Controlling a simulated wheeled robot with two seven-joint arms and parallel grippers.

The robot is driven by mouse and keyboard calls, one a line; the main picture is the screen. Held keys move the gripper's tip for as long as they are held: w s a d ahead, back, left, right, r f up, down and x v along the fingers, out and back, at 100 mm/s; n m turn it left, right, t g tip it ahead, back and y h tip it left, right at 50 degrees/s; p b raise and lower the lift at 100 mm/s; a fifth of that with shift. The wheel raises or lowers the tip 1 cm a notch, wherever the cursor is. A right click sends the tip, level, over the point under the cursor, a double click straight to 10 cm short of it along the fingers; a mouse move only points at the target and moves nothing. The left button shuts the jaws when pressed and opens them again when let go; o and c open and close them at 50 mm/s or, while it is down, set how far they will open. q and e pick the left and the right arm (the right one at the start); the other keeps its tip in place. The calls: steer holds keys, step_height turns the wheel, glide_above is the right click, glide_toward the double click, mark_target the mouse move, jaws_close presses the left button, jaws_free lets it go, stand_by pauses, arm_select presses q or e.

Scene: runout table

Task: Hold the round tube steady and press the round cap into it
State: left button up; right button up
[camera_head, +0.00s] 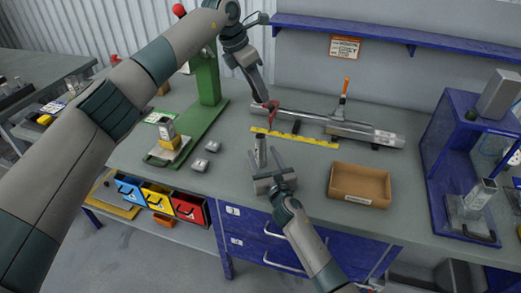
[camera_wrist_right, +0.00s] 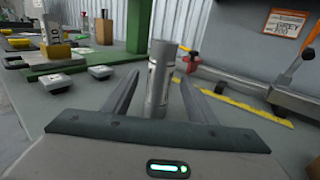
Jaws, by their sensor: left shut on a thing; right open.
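A grey round tube (camera_head: 261,150) with a pale label stands upright near the front of the table. It also shows in the right wrist view (camera_wrist_right: 159,82). My right gripper (camera_head: 268,180) is open, with a finger on each side of the tube and a gap to it in the wrist view (camera_wrist_right: 155,105). I cannot pick out a round cap for certain.
Two small grey blocks (camera_head: 199,165) (camera_head: 212,146) lie left of the tube, near the green press (camera_head: 208,85). A yellow strip (camera_head: 300,138) lies behind it. A cardboard box (camera_head: 345,170) stands to the right, and a blue shelf (camera_head: 448,130) at the far right.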

mark_target(262, 154)
steer(key=shift+x, duration=1.6)
steer(key=c, duration=1.2)
arm_select(q)
step_height(262, 154, down, 6)
steer(key=n+t, duration=0.1)
steer(key=n, duration=0.2)
steer(key=shift+f+y, duration=0.15)
steer(key=shift+y, duration=0.15)
steer(key=shift+s+d, duration=0.1)
